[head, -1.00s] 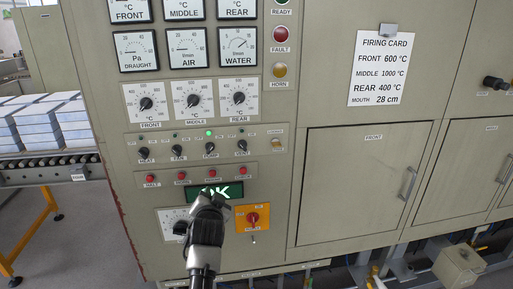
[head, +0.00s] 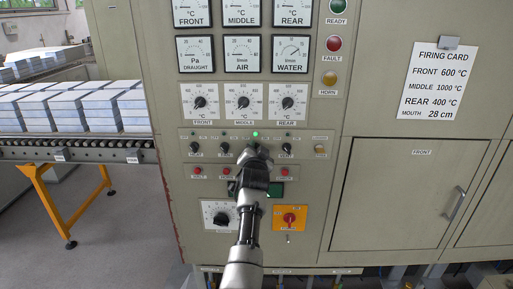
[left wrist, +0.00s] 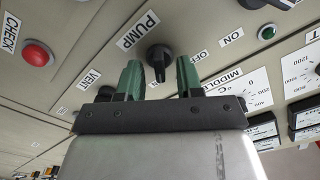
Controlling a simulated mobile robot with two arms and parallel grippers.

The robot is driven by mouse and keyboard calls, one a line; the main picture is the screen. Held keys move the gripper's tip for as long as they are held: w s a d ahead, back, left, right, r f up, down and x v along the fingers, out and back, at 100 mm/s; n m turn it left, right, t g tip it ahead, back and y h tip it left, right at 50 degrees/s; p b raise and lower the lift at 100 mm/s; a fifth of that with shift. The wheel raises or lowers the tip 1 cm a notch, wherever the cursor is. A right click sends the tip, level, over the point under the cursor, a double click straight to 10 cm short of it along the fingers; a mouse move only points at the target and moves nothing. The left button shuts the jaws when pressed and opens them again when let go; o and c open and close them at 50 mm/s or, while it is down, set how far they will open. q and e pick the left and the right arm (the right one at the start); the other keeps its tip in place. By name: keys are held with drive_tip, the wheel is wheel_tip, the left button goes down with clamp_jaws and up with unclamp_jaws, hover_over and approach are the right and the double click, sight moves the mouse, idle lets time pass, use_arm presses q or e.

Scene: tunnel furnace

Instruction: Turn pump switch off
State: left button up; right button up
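The pump switch is a black knob (left wrist: 160,56) above its PUMP label (head: 252,155) on the panel. In the left wrist view it is between my left gripper's (left wrist: 160,70) two green fingertips. The fingers stand apart, one on each side; I cannot tell if they touch the knob. In the head view my left gripper (head: 255,158) covers the switch. The green lamp (head: 255,134) above it is lit. An OFF label (left wrist: 200,56) shows beside the knob. My right gripper is not in view.
Close beside are the fan switch (head: 224,148) and vent switch (head: 286,146). A row of red buttons (head: 197,171), a partly covered dark display (head: 275,189) and an orange-plated red switch (head: 290,217) are lower. A roller conveyor (head: 80,150) with stacked blocks is left.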

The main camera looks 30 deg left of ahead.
use_arm(q)
drive_tip(key=shift+w+a, duration=0.2)
drive_tip(key=shift+w, duration=0.05)
drive_tip(key=shift+c, duration=0.4)
drive_tip(key=c, duration=0.5)
